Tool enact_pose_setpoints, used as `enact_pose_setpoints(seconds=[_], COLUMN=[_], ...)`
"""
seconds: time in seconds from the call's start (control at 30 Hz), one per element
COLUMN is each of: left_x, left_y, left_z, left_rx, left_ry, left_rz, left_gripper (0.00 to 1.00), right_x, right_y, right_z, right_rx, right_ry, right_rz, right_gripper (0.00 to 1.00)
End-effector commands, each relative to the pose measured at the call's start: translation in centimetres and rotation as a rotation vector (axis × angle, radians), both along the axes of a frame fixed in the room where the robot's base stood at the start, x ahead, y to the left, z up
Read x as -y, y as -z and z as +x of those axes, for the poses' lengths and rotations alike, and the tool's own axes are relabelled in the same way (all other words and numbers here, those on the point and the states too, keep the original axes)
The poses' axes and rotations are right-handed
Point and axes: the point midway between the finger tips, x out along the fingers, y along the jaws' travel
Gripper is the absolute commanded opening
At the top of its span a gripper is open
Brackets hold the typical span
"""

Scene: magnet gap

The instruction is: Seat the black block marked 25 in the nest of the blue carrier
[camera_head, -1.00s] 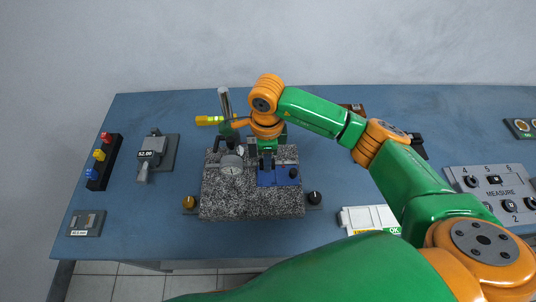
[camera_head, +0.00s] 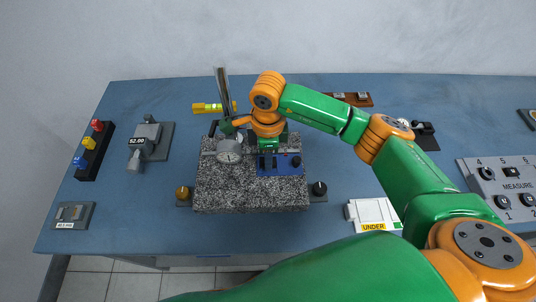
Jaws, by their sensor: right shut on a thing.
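The blue carrier (camera_head: 280,169) sits on the speckled granite plate (camera_head: 250,194), with a dark knob at its right end. My right gripper (camera_head: 268,160) points down over the left part of the carrier. It is shut on a small dark thing, mostly hidden by the fingers and the wrist. I cannot read a mark on it, so whether it is the block marked 25 is unclear. The carrier's nest is hidden under the gripper, and I cannot tell whether the dark thing touches it. My left gripper is not in view.
A dial gauge (camera_head: 229,151) on a post stands just left of my gripper. Black and amber knobs (camera_head: 183,193) flank the plate. A white box (camera_head: 374,213) showing UNDER lies at right, near a MEASURE panel (camera_head: 502,188). A 52.00 device (camera_head: 146,143) stands at left.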

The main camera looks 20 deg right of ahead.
Motion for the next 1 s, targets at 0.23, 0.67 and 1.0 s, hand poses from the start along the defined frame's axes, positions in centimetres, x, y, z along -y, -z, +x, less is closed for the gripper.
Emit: enact_pose_setpoints(seconds=[0.23,0.67,1.0], left_x=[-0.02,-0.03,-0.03], left_y=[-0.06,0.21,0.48], left_z=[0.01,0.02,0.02], left_rx=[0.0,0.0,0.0], left_ry=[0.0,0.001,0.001], left_rz=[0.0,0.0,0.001], left_gripper=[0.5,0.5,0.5], right_x=[0.01,0.01,0.01], right_y=[-0.06,0.16,0.36], right_z=[0.0,0.01,0.01], right_rx=[0.0,0.0,0.0], right_ry=[0.0,0.0,0.0], right_rz=[0.0,0.0,0.0], right_gripper=[0.0,0.0,0.0])
